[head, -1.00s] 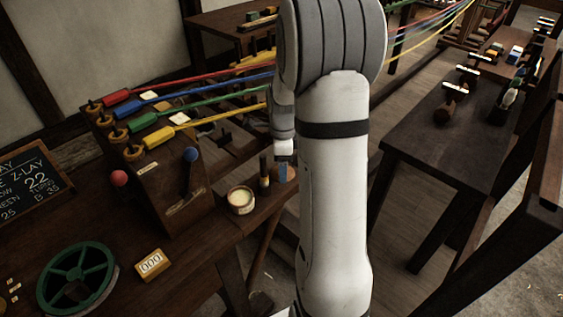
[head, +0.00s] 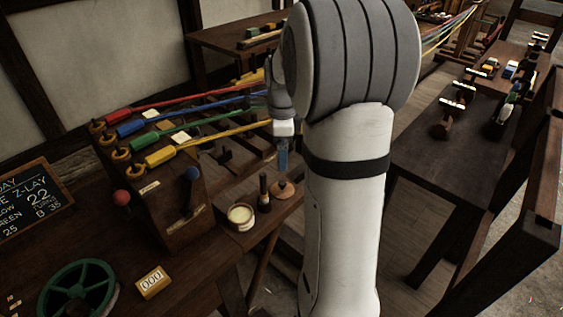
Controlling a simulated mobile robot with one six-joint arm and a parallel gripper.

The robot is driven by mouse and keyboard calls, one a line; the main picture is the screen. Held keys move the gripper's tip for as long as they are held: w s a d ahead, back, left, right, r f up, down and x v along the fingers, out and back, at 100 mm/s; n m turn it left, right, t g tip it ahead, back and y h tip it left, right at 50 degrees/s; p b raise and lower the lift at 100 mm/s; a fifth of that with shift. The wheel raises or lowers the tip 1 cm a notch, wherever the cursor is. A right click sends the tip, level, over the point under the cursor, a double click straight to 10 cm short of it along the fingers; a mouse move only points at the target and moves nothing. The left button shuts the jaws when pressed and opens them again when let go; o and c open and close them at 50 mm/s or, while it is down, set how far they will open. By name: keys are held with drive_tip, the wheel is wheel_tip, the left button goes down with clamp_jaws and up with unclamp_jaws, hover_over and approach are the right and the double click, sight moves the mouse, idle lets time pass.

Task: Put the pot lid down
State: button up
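The pot lid (head: 287,191) is a round brown disc with a small knob. It lies on the wooden ledge to the right of the open pot (head: 240,216), which shows pale contents. My gripper (head: 283,166) hangs above the lid, with blue fingers pointing down. A small gap shows between the fingertips and the lid's knob. The fingers are seen edge-on and overlap, so their opening does not show.
A dark brush-like tool (head: 264,194) stands between pot and lid. To the left are a wooden block with a blue-knobbed lever (head: 191,178), a number counter (head: 153,282) and a green reel (head: 77,292). Coloured ropes run behind. A dark bench (head: 455,150) stands right.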

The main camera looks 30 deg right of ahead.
drive_tip(key=s+a+r+n+t, duration=0.2)
drive_tip(key=s+a+n, duration=1.2)
drive_tip(key=s+n, duration=0.5)
drive_tip(key=n, duration=0.4)
drive_tip(key=shift+a, duration=0.2)
drive_tip(key=shift+r, duration=0.15)
